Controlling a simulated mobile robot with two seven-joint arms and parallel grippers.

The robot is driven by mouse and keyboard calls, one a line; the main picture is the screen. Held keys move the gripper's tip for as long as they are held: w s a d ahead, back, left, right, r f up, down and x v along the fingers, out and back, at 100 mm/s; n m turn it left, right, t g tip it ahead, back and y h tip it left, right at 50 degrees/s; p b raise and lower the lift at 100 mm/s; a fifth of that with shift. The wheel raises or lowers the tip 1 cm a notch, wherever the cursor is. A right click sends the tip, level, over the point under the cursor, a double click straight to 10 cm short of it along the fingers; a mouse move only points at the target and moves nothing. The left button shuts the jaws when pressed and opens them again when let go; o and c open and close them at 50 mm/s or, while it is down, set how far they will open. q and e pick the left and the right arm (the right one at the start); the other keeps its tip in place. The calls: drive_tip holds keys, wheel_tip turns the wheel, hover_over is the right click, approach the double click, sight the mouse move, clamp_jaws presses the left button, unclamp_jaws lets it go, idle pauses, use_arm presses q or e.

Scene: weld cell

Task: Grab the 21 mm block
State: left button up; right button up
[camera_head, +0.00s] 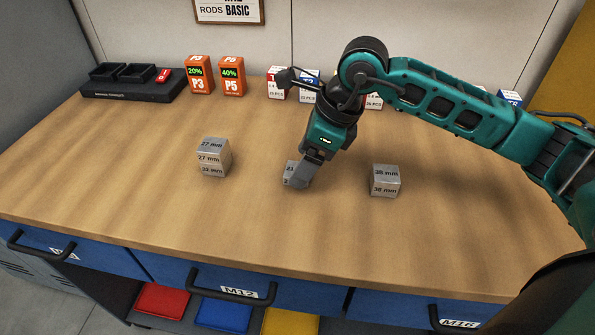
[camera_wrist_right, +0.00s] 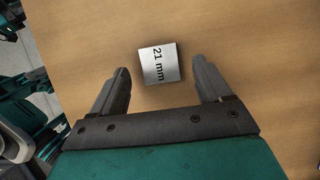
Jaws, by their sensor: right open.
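The 21 mm block (camera_wrist_right: 158,64) is a small silver-grey cube with its label on top, lying on the wooden table. In the head view the block (camera_head: 290,168) is partly hidden behind my right gripper (camera_head: 305,172). In the right wrist view my right gripper (camera_wrist_right: 162,85) is open, its two fingers on either side of the block's near end, with gaps on both sides. The block sits mostly ahead of the fingertips and nothing is held. My left gripper is in neither view.
A stack of grey blocks (camera_head: 213,157) labelled 27 mm and 32 mm stands to the left. Grey blocks labelled 38 mm (camera_head: 385,181) stand to the right. Orange boxes (camera_head: 231,76), a black tray (camera_head: 130,92) and small labelled boxes (camera_head: 277,84) line the back. The front tabletop is clear.

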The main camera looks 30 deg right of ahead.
drive_tip(key=shift+x, duration=1)
drive_tip(key=shift+r, duration=0.1)
drive_tip(key=c, duration=1.2)
